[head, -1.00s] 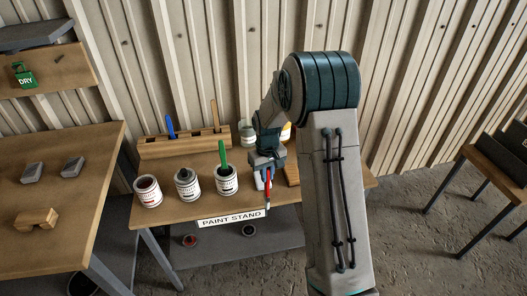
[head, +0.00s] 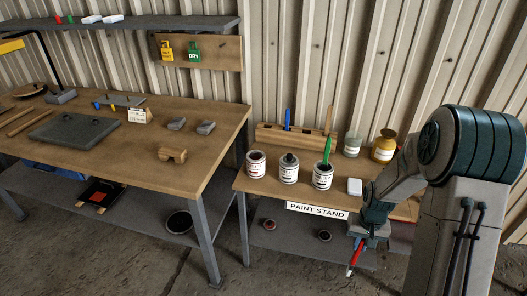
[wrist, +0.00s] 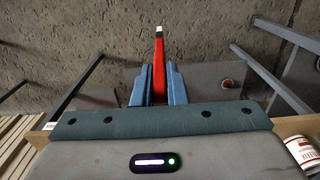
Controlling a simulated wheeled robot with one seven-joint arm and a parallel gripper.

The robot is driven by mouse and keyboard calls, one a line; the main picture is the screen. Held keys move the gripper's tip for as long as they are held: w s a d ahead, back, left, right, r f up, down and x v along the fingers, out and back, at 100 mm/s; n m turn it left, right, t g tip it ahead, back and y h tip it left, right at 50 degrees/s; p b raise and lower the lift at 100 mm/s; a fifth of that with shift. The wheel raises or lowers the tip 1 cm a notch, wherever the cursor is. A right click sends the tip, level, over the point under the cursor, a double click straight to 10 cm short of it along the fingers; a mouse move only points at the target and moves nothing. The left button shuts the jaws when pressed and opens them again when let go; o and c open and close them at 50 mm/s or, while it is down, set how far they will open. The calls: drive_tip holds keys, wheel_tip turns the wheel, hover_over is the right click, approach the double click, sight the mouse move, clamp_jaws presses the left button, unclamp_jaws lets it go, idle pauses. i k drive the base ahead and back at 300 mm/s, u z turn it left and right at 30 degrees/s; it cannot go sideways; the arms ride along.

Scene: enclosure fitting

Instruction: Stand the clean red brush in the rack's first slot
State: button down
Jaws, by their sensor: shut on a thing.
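My gripper (head: 362,232) is shut on the red brush (head: 355,256). It holds the brush off the paint stand's front edge, right of the label, with the brush slanting down and to the left. The wrist view shows the red brush (wrist: 158,70) between the blue-grey fingers (wrist: 154,86), with a pale end pointing away over the floor. The wooden rack (head: 266,134) stands at the back of the paint stand (head: 240,180), behind the cans. A blue-handled brush (head: 287,118) and a wooden-handled one (head: 330,118) stand in it. The left end shows no brush.
Three paint cans (head: 256,165) stand before the rack, a green brush (head: 327,150) in the right one. A white block (head: 354,186), a pale jar (head: 354,142) and a yellow jar (head: 384,147) are farther right. A larger workbench (head: 200,150) is at left.

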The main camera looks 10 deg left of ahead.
sight(268, 139)
drive_tip(key=k, duration=0.7)
drive_tip(key=u, duration=0.65)
drive_tip(key=i, duration=0.65)
drive_tip(key=z, duration=0.05)
